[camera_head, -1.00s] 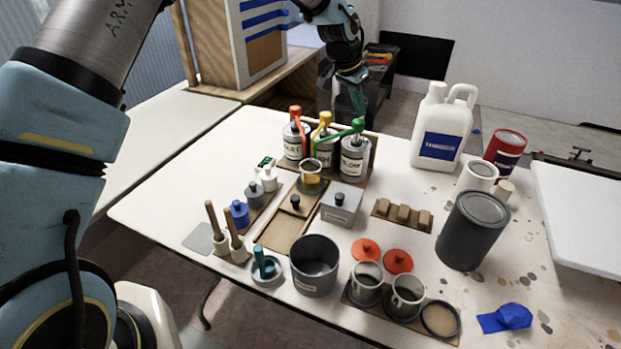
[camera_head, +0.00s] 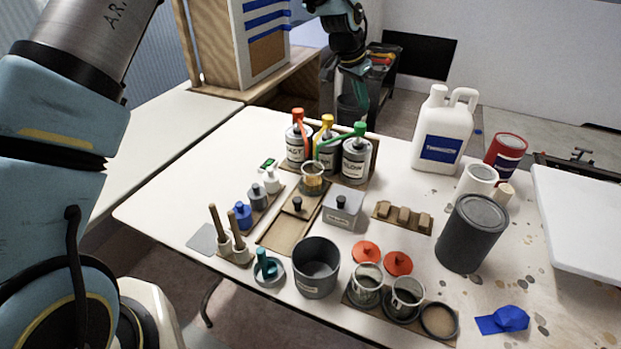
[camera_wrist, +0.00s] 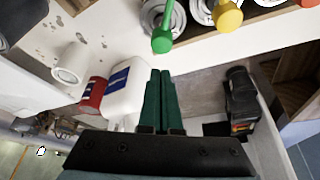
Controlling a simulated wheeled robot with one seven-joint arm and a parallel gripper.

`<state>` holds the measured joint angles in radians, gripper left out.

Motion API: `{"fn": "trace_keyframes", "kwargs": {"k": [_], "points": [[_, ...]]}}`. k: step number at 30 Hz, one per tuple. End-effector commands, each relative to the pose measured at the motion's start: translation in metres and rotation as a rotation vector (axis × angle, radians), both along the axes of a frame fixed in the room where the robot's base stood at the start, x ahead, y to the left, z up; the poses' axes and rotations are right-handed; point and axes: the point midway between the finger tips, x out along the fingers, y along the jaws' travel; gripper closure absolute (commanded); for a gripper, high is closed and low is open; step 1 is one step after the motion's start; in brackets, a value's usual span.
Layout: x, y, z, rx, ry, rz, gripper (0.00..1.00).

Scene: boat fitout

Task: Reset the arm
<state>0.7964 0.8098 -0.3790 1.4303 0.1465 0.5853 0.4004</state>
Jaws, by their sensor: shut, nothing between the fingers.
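My gripper shows in the wrist view (camera_wrist: 161,75) with its two green fingers side by side and closed, nothing between them. In the head view my gripper (camera_head: 352,112) hangs beyond the far edge of the table, behind the pump cans, partly hidden. My arm (camera_head: 345,40) reaches down to it from the top of the picture. The wrist view shows the green pump spout (camera_wrist: 163,38) just past the fingertips, apart from them as far as I can tell.
The table (camera_head: 160,200) holds three pump cans (camera_head: 355,160), a white jug (camera_head: 441,130), a red can (camera_head: 505,155), a dark grey can (camera_head: 472,233) and an open grey pot (camera_head: 316,268). A wooden cabinet (camera_head: 215,45) stands behind at left. A cart (camera_head: 380,75) stands beyond the table.

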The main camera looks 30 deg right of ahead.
Motion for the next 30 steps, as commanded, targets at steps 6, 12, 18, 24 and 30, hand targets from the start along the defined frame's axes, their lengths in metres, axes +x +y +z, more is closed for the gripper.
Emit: {"fn": "trace_keyframes", "kwargs": {"k": [6,12,18,24,30], "points": [[0.000,0.000,0.000,0.000,0.000,0.000,1.00],[0.022,0.034,0.005,0.021,-0.002,0.067,1.00],[0.075,0.155,0.017,0.091,0.006,0.310,1.00],[0.096,0.300,0.027,0.153,0.035,0.612,1.00],[0.073,0.443,0.033,0.193,0.087,0.950,1.00]]}}
